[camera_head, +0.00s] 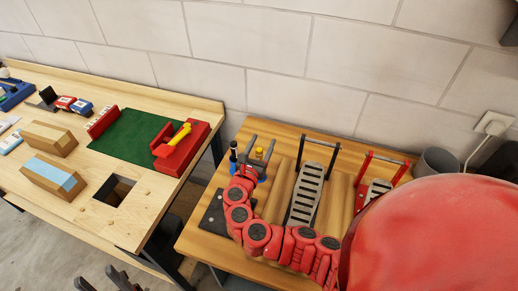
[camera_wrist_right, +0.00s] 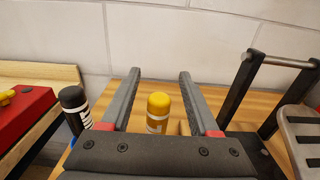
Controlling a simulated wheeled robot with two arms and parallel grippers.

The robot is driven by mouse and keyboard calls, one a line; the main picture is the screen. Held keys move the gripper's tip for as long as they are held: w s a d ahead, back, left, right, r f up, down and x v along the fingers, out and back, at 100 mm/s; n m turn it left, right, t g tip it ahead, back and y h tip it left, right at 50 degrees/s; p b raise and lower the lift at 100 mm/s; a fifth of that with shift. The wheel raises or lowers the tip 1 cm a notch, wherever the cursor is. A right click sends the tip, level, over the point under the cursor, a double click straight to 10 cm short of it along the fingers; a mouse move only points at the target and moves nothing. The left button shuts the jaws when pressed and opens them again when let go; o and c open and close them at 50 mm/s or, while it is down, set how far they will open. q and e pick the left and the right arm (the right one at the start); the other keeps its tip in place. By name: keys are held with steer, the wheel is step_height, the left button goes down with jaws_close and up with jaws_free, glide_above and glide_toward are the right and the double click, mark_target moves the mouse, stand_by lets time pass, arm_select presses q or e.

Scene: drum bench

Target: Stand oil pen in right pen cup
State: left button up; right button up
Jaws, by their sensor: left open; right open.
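My right gripper (camera_head: 262,141) is open at the back left of the drum bench. In the right wrist view its two fingers (camera_wrist_right: 159,76) reach forward on either side of a yellow-topped pen or bottle (camera_wrist_right: 158,112), with gaps on both sides. The yellow top (camera_head: 259,152) also shows in the head view. A black one with a white label (camera_wrist_right: 75,108) stands upright left of the fingers; it shows in the head view too (camera_head: 233,151). I cannot tell which is the oil pen. A blue round base or cup (camera_head: 262,178) is partly hidden by the gripper. My left gripper (camera_head: 118,279) is open, low at left.
Drum pedals with upright posts (camera_head: 307,190) stand right of the right gripper; a red-framed one (camera_head: 378,182) is further right. A grey cup (camera_head: 437,160) stands at the far right. The left bench holds a red clamp (camera_head: 188,150) and wooden blocks (camera_head: 55,175).

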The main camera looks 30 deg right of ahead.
steer(key=v, duration=0.1)
steer(key=b+v, duration=0.1)
steer(key=v, duration=0.1)
steer(key=b+v, duration=0.1)
steer(key=v, duration=0.1)
steer(key=shift+a+f, duration=0.2)
steer(key=shift+f, duration=0.1)
glide_toward(258, 153)
steer(key=shift+b+v, duration=0.45)
steer(key=shift+v, duration=1.4)
steer(key=shift+r, duration=0.15)
